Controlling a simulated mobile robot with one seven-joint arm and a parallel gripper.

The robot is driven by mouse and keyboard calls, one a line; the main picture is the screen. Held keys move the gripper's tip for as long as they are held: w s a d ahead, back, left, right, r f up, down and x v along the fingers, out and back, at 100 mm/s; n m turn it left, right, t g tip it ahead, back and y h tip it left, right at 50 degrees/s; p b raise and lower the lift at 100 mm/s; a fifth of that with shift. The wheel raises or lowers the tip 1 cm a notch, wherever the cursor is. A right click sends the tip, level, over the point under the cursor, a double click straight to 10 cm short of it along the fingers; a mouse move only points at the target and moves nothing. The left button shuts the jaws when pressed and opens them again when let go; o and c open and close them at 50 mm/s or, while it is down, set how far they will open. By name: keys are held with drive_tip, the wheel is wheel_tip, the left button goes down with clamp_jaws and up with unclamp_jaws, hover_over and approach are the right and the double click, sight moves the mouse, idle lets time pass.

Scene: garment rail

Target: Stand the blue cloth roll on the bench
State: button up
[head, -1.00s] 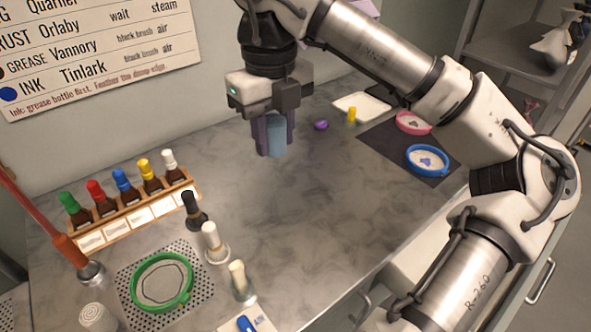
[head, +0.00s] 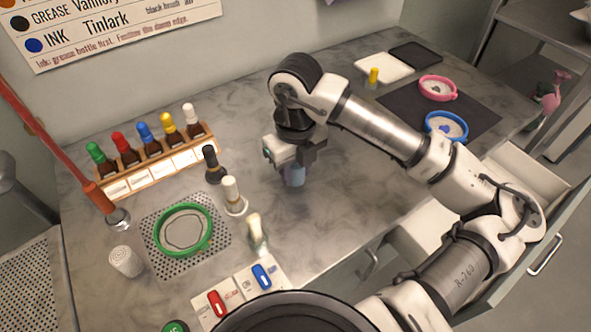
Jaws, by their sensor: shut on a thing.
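A black-capped bottle (head: 213,164) and a white-capped one (head: 233,196) stand left of the roll. A rack of coloured-cap bottles (head: 160,165) and a green hoop (head: 184,231) lie farther left. A dark mat (head: 485,118) lies right. Bench in front of the roll is clear.

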drive_tip(key=shift+f, duration=0.7)
drive_tip(key=shift+f, duration=0.15)
drive_tip(key=o, duration=0.9)
drive_tip(key=shift+o, duration=0.2)
wheel_tip(320, 180, up, 12)
drive_tip(key=shift+r+b, duration=0.2)
drive_tip(key=shift+b, duration=0.9)
